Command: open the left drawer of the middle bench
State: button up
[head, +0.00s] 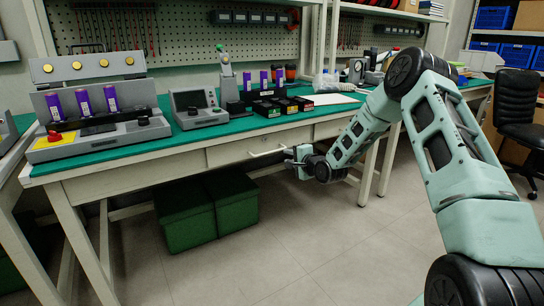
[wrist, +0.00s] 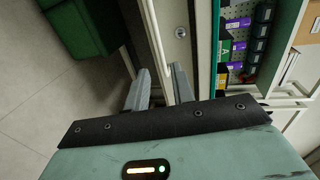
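The left drawer (head: 232,153) of the green-topped middle bench is a pale front below the worktop and looks shut. Its pale bar handle (head: 266,153) also shows in the wrist view (wrist: 154,38), with a round lock on the front beside it. My gripper (head: 291,157) is at the right end of the handle. In the wrist view my gripper (wrist: 160,88) has its two grey fingers apart, with the handle bar running into the gap between them. I cannot tell whether either finger touches the bar.
Green bins (head: 205,212) stand under the bench. The worktop (head: 160,146) carries a grey test fixture (head: 98,135) with purple cylinders, a console (head: 198,108) and several small black trays. A black chair (head: 520,110) is at the right. The floor (head: 300,240) before the drawer is clear.

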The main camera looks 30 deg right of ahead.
aim_at(272, 152)
jog(key=b+x, duration=0.2)
jog(key=x, duration=1)
jog(key=shift+w+b, duration=0.15)
jog(key=shift+b, duration=0.2)
grip_shut()
